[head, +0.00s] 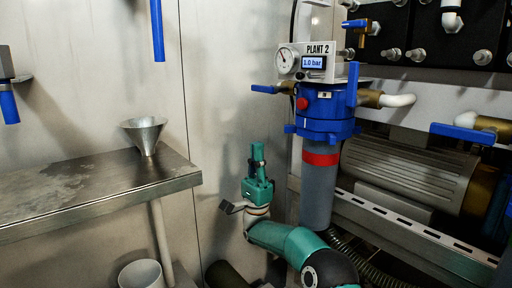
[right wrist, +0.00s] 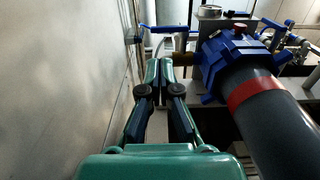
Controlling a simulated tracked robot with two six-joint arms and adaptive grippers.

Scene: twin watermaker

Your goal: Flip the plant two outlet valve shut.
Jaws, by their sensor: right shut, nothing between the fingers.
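The plant two unit is a blue filter head (head: 325,112) on a grey cylinder with a red band, under a "PLANT 2" panel (head: 318,50) reading 1.0 bar. A blue lever (head: 265,89) lies level on a brass fitting at its left. Another blue lever (head: 353,82) stands upright by the brass fitting and white pipe at its right. I cannot tell which is the outlet. My right gripper (head: 257,150) is shut and empty, pointing up, below and left of the head, apart from both levers. In the right wrist view, a level blue lever (right wrist: 170,29) shows beyond the fingertips (right wrist: 159,66).
A steel bench (head: 90,185) with a funnel (head: 144,133) stands at the left, a white bucket (head: 141,274) below it. A grey motor (head: 408,170) and another blue lever (head: 462,133) are at the right. The bare wall is close to my gripper's left.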

